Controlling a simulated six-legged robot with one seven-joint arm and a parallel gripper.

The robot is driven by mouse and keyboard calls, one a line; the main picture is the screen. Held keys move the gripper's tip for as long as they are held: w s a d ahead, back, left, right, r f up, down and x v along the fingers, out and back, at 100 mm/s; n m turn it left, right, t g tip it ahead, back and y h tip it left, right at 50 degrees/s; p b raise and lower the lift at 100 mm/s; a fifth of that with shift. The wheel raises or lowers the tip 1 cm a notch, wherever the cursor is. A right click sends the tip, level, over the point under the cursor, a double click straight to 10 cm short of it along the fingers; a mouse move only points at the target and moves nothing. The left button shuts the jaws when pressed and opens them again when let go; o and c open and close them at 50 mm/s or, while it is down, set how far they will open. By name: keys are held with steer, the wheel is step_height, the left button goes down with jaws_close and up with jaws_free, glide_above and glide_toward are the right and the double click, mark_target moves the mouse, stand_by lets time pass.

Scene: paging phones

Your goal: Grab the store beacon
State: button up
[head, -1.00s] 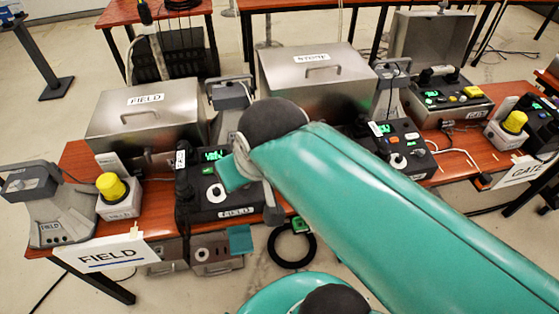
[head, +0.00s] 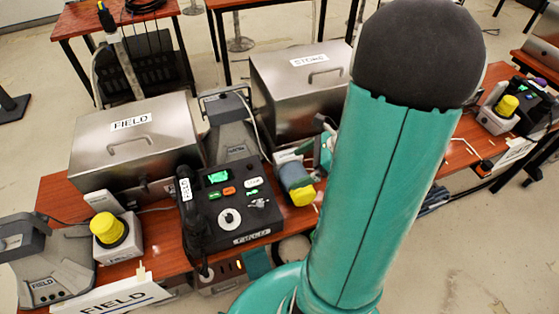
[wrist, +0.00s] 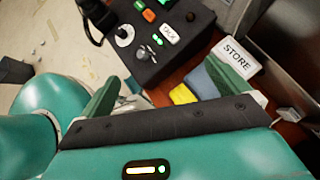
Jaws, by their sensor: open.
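The store beacon has a yellow cap (wrist: 183,94), a blue-grey part (wrist: 200,85) and a white STORE label (wrist: 235,57) in the wrist view. What looks like the same beacon (head: 300,193) is right of the FIELD phone in the head view, yellow end toward the table's front edge. I cannot tell whether it stands or lies tilted. My gripper (wrist: 162,70) is open, its green fingers apart. The right finger covers part of the beacon, and the yellow cap shows beside its inner side. I cannot tell whether they touch. In the head view my arm hides most of the gripper.
A black phone unit (head: 230,208) stands close left of the beacon. Metal FIELD (head: 140,150) and STORE (head: 295,95) cases stand behind. Another yellow-capped beacon (head: 108,230) is at left, and one (head: 505,107) is at far right.

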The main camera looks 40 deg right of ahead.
mark_target(295, 179)
steer(key=s+d+f+m+t+h, duration=0.2)
steer(key=s+d+f+m+t, duration=0.35)
steer(key=d+f+m, duration=0.4)
steer(key=shift+m+g, duration=0.45)
steer(key=shift+m, duration=0.3)
steer(key=shift+w+d+r+x, duration=0.1)
steer(key=shift+x, duration=1.95)
steer(key=shift+w+d+r+x, duration=0.1)
steer(key=shift+d+x, duration=0.05)
steer(key=shift+x, duration=1.95)
steer(key=shift+w+d+x, duration=0.1)
steer(key=shift+x, duration=1.95)
steer(key=shift+r, duration=0.1)
steer(key=c, duration=1.9)
